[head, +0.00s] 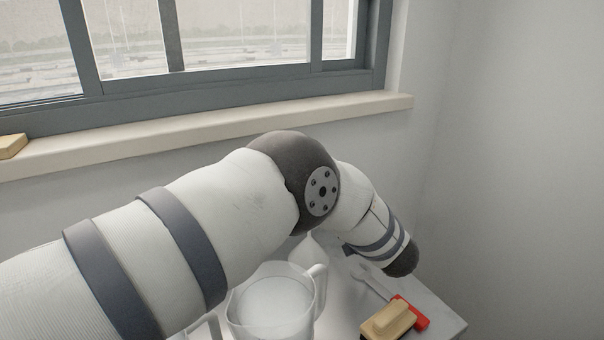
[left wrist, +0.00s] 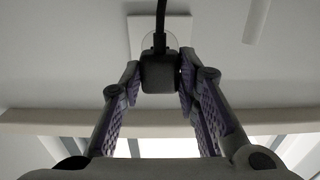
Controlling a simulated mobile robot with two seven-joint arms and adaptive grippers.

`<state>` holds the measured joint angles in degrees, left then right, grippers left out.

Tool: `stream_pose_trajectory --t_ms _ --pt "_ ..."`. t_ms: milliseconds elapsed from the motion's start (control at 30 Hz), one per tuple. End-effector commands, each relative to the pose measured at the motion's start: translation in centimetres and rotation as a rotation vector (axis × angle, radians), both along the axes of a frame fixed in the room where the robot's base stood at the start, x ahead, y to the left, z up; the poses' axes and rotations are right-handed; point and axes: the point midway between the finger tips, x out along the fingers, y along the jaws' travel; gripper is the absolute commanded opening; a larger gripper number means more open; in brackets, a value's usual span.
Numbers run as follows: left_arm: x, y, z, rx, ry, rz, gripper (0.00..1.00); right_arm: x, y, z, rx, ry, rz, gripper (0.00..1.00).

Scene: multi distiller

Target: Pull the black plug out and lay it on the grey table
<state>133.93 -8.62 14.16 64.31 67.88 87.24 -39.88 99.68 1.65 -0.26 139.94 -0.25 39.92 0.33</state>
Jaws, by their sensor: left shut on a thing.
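The black plug (left wrist: 160,72) shows in the left wrist view with its black cable running up from it. My left gripper (left wrist: 158,78) is shut on the plug, one finger on each side. A white wall plate with a round socket (left wrist: 140,28) is right behind the plug. I cannot tell whether the plug is seated in it or clear of it. In the head view my left arm reaches across to the right, and its gripper and the plug are out of sight. The grey table (head: 446,318) shows partly at the lower right. My right gripper is not in view.
A clear jug (head: 272,305) stands in front of my left arm. A tan block-shaped thing (head: 388,322) and a red-handled tool (head: 416,312) lie near the table's right end. A window sill (head: 350,108) runs along the wall behind. A little bare table shows at the right corner.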

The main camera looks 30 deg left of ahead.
Motion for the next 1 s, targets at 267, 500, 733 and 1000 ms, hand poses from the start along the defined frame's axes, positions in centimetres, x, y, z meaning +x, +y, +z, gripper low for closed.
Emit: stream_pose_trajectory --t_ms 267,500,733,1000 --pt "-0.1 -0.1 0.0 0.000 0.000 0.000 0.00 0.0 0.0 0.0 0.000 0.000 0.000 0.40" --pt "-0.3 -0.5 1.2 0.000 -0.002 -0.001 0.00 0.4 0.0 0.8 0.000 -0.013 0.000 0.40" --pt "-0.9 -1.6 3.5 0.001 -0.005 -0.001 0.00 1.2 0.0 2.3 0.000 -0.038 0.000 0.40" --pt "-1.6 -2.8 5.9 0.000 -0.004 -0.001 0.00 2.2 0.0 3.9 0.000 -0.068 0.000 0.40"
